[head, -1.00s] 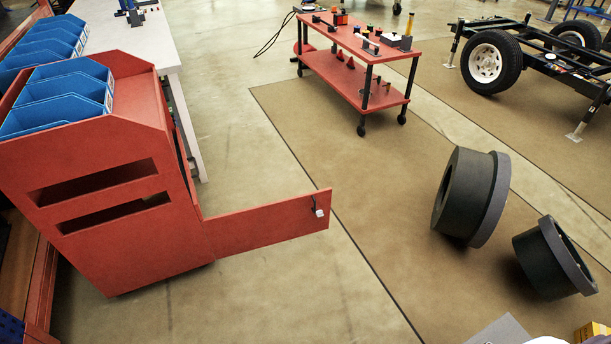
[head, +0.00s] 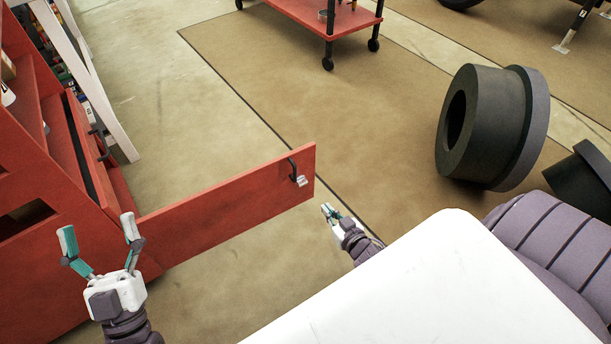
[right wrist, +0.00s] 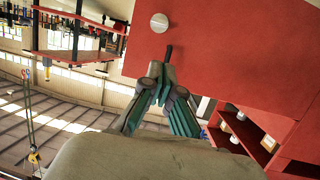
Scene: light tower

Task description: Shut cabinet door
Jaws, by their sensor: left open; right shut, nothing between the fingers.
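The red cabinet (head: 42,165) stands at the left in the head view. Its door (head: 230,202) stands swung open, sticking out to the right. A dark handle and a small light lock piece (head: 300,181) are near the door's free end. My left gripper (head: 97,228) is open and empty in front of the cabinet, left of the door. My right gripper (head: 328,211) is shut and empty, just below and right of the door's free end. In the right wrist view the door (right wrist: 225,50) fills the upper right, with my right gripper's fingers (right wrist: 160,72) close to it; contact cannot be told.
A red cart (head: 325,20) stands at the top. Two dark round parts, the larger one (head: 490,125) in full view, lie at the right. A white table leg (head: 95,85) is behind the cabinet. The floor beyond the door is clear.

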